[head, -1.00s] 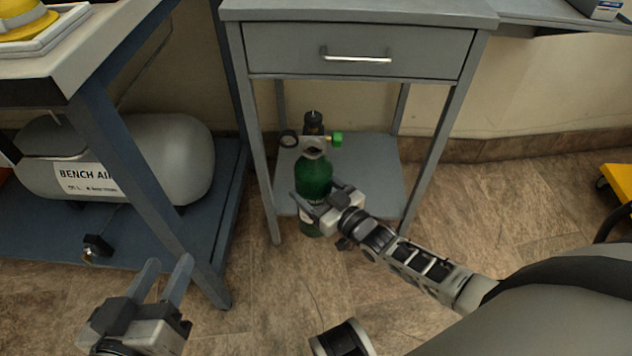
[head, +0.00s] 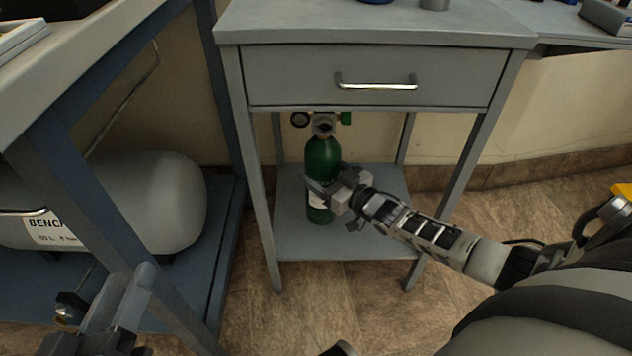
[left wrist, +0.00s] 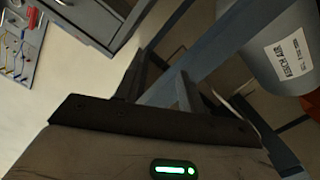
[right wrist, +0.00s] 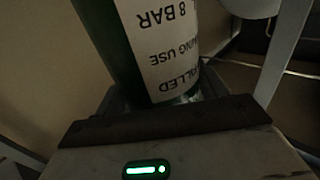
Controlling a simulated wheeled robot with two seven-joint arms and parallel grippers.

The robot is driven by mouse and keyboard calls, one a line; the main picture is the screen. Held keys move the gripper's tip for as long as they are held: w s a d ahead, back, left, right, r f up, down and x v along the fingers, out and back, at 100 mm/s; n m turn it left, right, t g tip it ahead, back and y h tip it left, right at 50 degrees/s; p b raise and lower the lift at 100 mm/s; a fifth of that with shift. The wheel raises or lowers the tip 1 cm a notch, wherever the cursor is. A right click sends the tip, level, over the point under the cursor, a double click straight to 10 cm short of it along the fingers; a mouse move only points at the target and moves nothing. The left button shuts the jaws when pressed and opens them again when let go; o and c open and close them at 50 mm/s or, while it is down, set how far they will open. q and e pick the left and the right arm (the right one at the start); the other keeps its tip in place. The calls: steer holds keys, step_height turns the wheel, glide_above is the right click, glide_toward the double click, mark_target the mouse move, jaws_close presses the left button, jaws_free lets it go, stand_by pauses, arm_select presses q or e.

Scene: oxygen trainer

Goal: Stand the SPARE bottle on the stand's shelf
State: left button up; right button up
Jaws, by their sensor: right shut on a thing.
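A green bottle (head: 322,160) with a gauge and a green knob at its top stands upright under the stand's drawer. My right gripper (head: 328,193) is shut on its lower body, around the white label. The right wrist view shows the bottle's label (right wrist: 160,40) up close; the word SPARE is not readable there. The bottle's base shows over the stand's lower shelf (head: 345,240); whether it touches the shelf, I cannot tell. My left gripper (head: 122,300) is at the lower left, open and empty, away from the bottle.
The grey stand (head: 375,65) has a drawer above the shelf and legs at its corners. On the left, a large grey tank (head: 150,200) lies on a blue bench's low shelf. Bare shelf lies right of the bottle. Something yellow (head: 623,190) is at the right edge.

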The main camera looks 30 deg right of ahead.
steer(key=shift+a+f+b, duration=0.1)
steer(key=shift+f+b, duration=0.75)
steer(key=shift+f, duration=0.2)
steer(key=shift+f+b, duration=0.35)
steer(key=shift+b, duration=0.15)
arm_select(q)
step_height(320, 180, up, 11)
steer(key=m+t+h+b, duration=0.3)
steer(key=m+h, duration=0.4)
steer(key=m, duration=0.4)
steer(key=shift+w+a+t, duration=0.2)
steer(key=shift+a+t, duration=0.2)
steer(key=shift+t, duration=0.4)
arm_select(e)
step_height(320, 180, down, 3)
steer(key=shift+w+f, duration=0.1)
steer(key=shift+w, duration=0.05)
arm_select(q)
steer(key=shift+f, duration=0.1)
arm_select(e)
steer(key=o, duration=1.6)
steer(key=shift+f, duration=0.55)
steer(key=o, duration=0.4)
